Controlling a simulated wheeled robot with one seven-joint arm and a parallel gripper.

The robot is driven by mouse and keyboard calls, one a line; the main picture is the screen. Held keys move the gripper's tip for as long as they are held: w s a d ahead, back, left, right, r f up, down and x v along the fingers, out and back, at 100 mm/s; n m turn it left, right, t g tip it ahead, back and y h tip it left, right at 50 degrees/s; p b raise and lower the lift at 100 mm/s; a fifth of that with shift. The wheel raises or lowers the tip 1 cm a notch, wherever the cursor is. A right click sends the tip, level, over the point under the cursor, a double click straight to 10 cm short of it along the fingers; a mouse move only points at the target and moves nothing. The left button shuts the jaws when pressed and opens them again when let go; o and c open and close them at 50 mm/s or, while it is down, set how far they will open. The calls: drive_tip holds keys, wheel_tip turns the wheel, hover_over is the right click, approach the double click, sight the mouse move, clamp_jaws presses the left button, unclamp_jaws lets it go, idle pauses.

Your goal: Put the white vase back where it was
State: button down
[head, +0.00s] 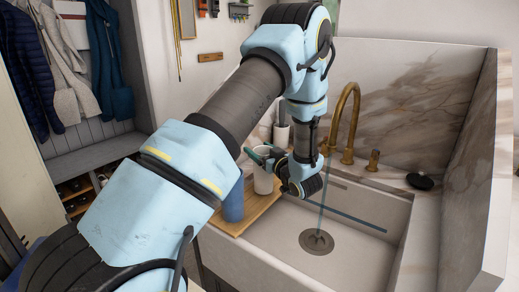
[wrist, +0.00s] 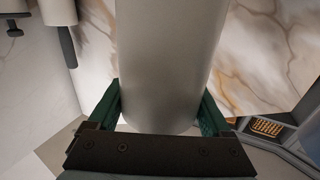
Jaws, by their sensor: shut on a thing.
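My gripper (head: 264,157) has green fingers and is shut on a white vase (head: 263,181). In the head view the vase shows just below the fingers, over the wooden board (head: 258,207) beside the sink. I cannot tell whether its end touches the board. In the wrist view the vase (wrist: 170,65) is a plain, pale cylinder filling the middle, with one green finger on each side (wrist: 160,112). One rounded end of it shows near the gripper; the other end is out of frame.
A blue cup (head: 233,203) stands on the board, left of the vase. The sink (head: 345,232) lies to the right, with a brass faucet (head: 347,120) behind it. A black dish (head: 420,181) sits on the right ledge. A pale holder (head: 281,134) stands behind my gripper.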

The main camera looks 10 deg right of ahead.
drive_tip(key=shift+f, duration=0.15)
drive_tip(key=shift+f, duration=0.1)
unclamp_jaws()
drive_tip(key=shift+s+d, duration=0.2)
drive_tip(key=shift+s, duration=0.1)
drive_tip(key=b+v, duration=0.4)
drive_tip(key=v, duration=0.7)
drive_tip(key=shift+s, duration=0.15)
